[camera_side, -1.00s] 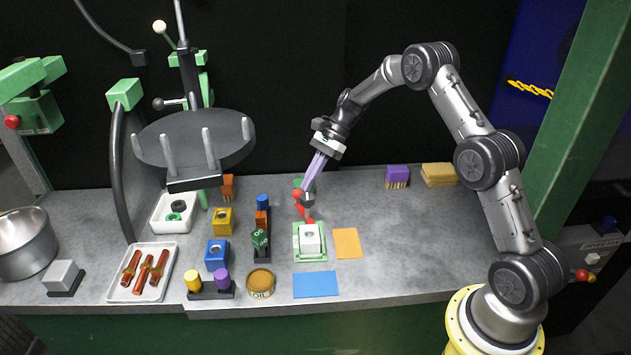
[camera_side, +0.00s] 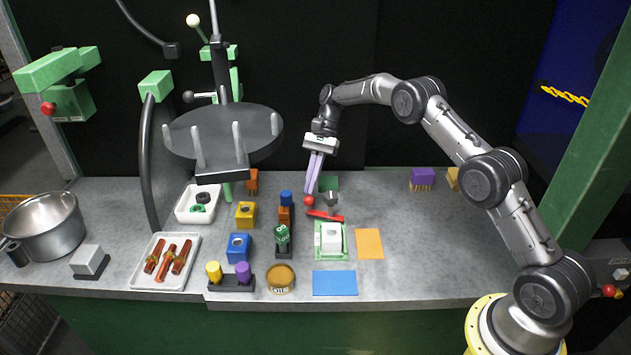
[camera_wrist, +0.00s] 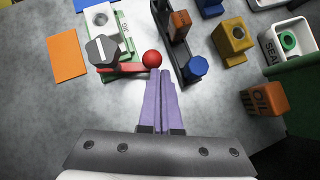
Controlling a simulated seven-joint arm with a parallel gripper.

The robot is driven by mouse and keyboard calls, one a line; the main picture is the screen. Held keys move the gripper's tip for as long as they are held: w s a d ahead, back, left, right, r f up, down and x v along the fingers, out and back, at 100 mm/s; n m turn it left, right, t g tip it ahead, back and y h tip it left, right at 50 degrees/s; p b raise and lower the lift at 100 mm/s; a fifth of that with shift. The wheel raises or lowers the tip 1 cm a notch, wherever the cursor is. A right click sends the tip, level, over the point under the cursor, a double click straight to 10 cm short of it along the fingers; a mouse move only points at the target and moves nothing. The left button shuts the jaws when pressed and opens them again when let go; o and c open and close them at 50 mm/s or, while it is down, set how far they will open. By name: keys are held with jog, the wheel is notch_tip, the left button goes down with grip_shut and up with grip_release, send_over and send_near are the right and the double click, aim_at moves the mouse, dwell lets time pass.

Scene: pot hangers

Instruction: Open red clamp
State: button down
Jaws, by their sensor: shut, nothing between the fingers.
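The red clamp's lever (camera_side: 323,215) lies roughly level in the side view, with a red ball knob (camera_side: 309,201) at its left end. In the wrist view the red lever (camera_wrist: 125,69) runs left from the red ball (camera_wrist: 152,58). The clamp stands at the back of a green fixture (camera_side: 319,250) that holds a white block (camera_side: 331,236). My gripper (camera_side: 309,193) has purple fingers, shut and empty. In the wrist view the fingertips (camera_wrist: 160,72) are right at the ball; I cannot tell whether they touch it. The lever's left part is partly hidden behind the dark clamp head (camera_wrist: 103,50).
A dark holder with a blue-topped piece (camera_side: 286,198) and a green piece stands left of the clamp. An orange sheet (camera_side: 370,244) and a blue sheet (camera_side: 335,283) lie flat near the fixture.

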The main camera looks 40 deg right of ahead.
jog(key=shift+a, duration=0.45)
dwell(0.3)
jog(key=w+d+r, duration=0.1)
jog(key=d+r, duration=0.2)
jog(key=r, duration=0.8)
jog(key=shift+d, duration=0.2)
jog(key=shift+w+a, duration=0.1)
